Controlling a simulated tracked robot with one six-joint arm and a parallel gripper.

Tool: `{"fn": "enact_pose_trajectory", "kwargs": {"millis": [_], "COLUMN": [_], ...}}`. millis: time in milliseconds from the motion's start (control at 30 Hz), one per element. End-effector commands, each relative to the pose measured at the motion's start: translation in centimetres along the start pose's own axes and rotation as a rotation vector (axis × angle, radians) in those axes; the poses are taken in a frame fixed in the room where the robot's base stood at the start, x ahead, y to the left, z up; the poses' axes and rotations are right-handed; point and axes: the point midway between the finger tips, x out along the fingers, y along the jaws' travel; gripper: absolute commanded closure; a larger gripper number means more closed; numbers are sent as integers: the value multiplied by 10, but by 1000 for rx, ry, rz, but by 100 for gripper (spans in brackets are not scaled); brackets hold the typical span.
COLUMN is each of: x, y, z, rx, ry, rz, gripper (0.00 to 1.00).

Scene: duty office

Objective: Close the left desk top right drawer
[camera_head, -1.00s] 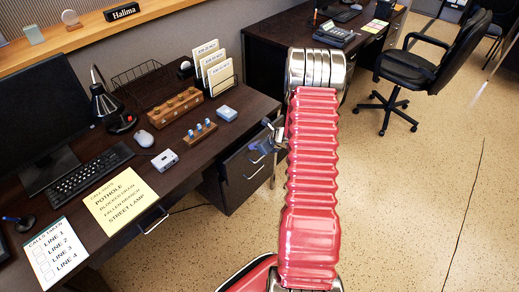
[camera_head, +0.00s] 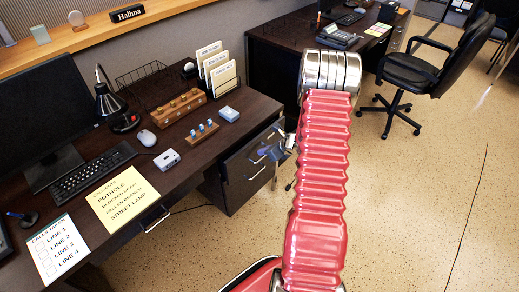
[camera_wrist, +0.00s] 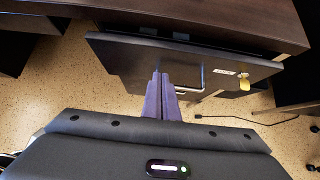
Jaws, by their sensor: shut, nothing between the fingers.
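The left desk (camera_head: 200,124) has a stack of dark drawers under its right end. The top right drawer (camera_head: 274,135) stands out from under the desk top, with its front apart from the desk. In the wrist view, its dark front (camera_wrist: 125,60) spans the upper middle, with a dark gap behind its top edge. Its metal handle (camera_wrist: 203,76) is right of the fingertips. My gripper (camera_wrist: 159,76) is shut and empty, fingertips at the drawer front, left of the handle. I cannot tell whether they touch. My gripper also shows in the head view (camera_head: 262,155), in front of the drawers.
A lower drawer (camera_head: 238,187) is under it. A yellow tag (camera_wrist: 244,82) hangs on the drawer front's right. The desk top holds a keyboard (camera_head: 92,173), a mouse (camera_head: 146,138) and card holders. A black office chair (camera_head: 425,75) stands right; the floor (camera_head: 415,200) there is clear.

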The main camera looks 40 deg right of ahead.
Motion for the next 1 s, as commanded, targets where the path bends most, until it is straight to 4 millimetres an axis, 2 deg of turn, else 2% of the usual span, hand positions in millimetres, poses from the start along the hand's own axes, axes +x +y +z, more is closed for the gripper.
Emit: {"fn": "enact_pose_trajectory", "kwargs": {"millis": [100, 533, 700, 1000], "x": [-20, -80, -91, -92], "y": [-2, -1, 0, 0], "z": [3, 3, 2, 2], "rx": [-2, -3, -2, -3], "ry": [-3, -3, -1, -2], "rz": [-5, -3, -2, -1], "gripper": [100, 100, 100, 100]}}
